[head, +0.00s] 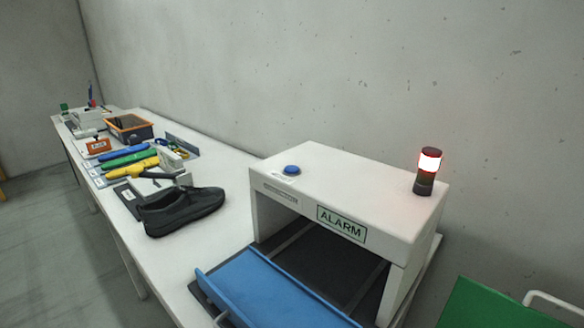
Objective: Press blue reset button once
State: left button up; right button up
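The blue reset button (291,170) is a small round blue cap on top of the white housing (340,180), near its left edge. The housing is a tunnel-like box standing on the table, with an ALARM label (341,223) on its front face. A beacon lamp (428,171) on the right end of the housing top is lit red and white. Neither of my grippers shows in the head view. Nothing touches or covers the button.
A black shoe (181,210) stands on the white table (219,249) left of the housing. A blue tray-like panel (271,292) lies in front of the opening. Coloured tools and a bin (130,127) are farther left. A green panel (500,305) is at lower right.

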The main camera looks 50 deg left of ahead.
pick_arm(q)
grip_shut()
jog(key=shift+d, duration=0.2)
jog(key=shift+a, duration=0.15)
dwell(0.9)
